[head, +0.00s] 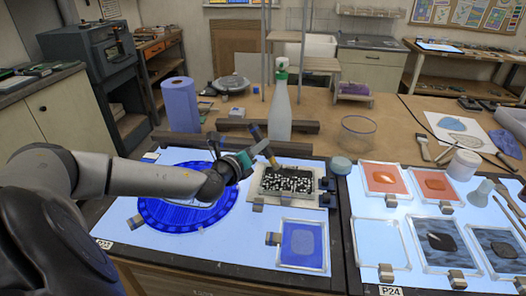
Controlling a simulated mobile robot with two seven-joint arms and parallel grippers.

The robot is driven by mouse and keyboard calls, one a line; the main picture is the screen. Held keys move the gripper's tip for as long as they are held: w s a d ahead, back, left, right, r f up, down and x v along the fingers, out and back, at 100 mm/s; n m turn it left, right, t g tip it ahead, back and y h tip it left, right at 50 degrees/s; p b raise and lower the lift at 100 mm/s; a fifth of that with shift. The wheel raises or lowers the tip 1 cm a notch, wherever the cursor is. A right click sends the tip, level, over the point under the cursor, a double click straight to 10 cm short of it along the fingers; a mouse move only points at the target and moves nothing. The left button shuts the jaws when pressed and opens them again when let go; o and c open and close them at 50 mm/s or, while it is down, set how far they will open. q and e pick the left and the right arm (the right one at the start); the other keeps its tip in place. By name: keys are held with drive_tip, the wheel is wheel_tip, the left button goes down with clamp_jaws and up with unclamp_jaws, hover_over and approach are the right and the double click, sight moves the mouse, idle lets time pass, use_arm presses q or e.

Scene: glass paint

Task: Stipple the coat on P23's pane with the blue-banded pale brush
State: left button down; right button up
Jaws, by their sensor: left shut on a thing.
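My left gripper (243,163) is shut on a slim brush-like tool (259,137), held tilted, its lower end over or close to the black-and-white speckled pane (287,181). I cannot make out whether it touches the pane or has a blue band. A round blue pane (165,211) lies behind and under my left arm, partly hidden. A small blue pane (302,236) with a paler patch lies at the front right. My right gripper is not in view.
A spray bottle (280,112) stands behind the speckled pane, near a blue paper roll (180,104) and a glass bowl (358,132). A round teal-topped pot (341,165) is at the right. The P24 table (378,245) holds several orange and dark panes.

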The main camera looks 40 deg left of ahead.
use_arm(q)
drive_tip(key=shift+f+b, duration=0.6)
drive_tip(key=shift+f, duration=0.15)
drive_tip(key=shift+f, duration=0.35)
idle(0.9)
drive_tip(key=shift+r, duration=0.1)
wheel_tip(320, 180, up, 2)
drive_tip(key=shift+p, duration=0.9)
